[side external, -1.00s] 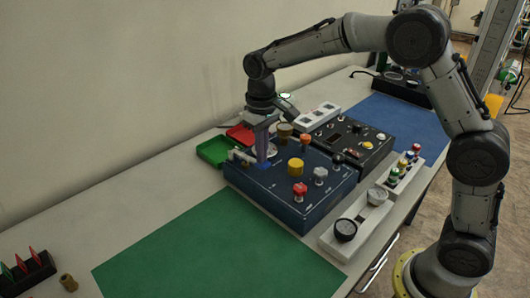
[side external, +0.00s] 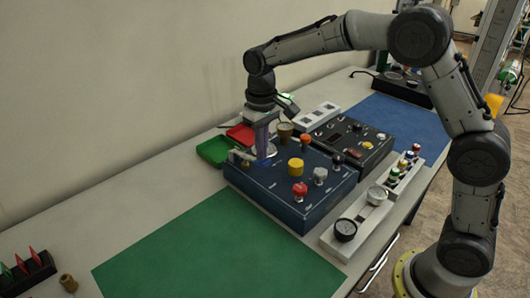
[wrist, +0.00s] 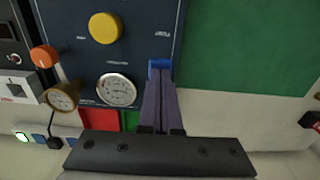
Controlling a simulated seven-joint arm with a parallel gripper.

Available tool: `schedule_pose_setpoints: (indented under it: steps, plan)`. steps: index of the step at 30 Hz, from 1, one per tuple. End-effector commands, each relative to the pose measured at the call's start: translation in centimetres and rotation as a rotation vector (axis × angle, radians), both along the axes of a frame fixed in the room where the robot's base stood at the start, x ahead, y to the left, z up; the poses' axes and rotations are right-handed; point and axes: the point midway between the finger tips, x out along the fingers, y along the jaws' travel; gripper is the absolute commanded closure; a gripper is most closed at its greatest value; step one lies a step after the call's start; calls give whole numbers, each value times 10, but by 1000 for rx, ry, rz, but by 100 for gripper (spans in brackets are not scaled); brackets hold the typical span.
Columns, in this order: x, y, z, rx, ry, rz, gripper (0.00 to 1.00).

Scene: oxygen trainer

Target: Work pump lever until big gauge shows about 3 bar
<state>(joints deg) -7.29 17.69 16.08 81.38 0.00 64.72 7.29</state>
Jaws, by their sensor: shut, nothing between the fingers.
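The dark blue trainer panel (side external: 240,178) lies on the bench, and my gripper (side external: 264,158) reaches down to its far left part. My gripper's fingers (wrist: 160,78) are shut together, with nothing between them. Their tips are at a small blue part (wrist: 160,66), which looks like the pump lever's end; the fingers hide much of it. I cannot tell whether they touch. The big white-faced gauge (wrist: 116,90) is just left of the fingers in the wrist view; its needle is too small to read. A smaller brass-rimmed gauge (wrist: 62,96) is farther left.
A yellow knob (side external: 295,164), a red knob (side external: 299,188) and an orange knob (side external: 306,139) stand up from the panel. Green (side external: 212,152) and red (side external: 240,134) trays lie behind it. The green mat (side external: 215,250) is clear.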

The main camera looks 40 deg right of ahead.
Motion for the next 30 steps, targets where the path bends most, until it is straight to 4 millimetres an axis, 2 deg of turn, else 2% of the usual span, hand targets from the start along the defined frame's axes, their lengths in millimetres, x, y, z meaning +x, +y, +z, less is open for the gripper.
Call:
schedule_pose_setpoints:
  steps: [20, 26, 30]
  plan:
    - [0, 0, -33, -1, 3, 0, 100]
    - [0, 0, -32, -1, 2, 0, 100]
    - [0, 0, -25, 0, 0, 0, 100]
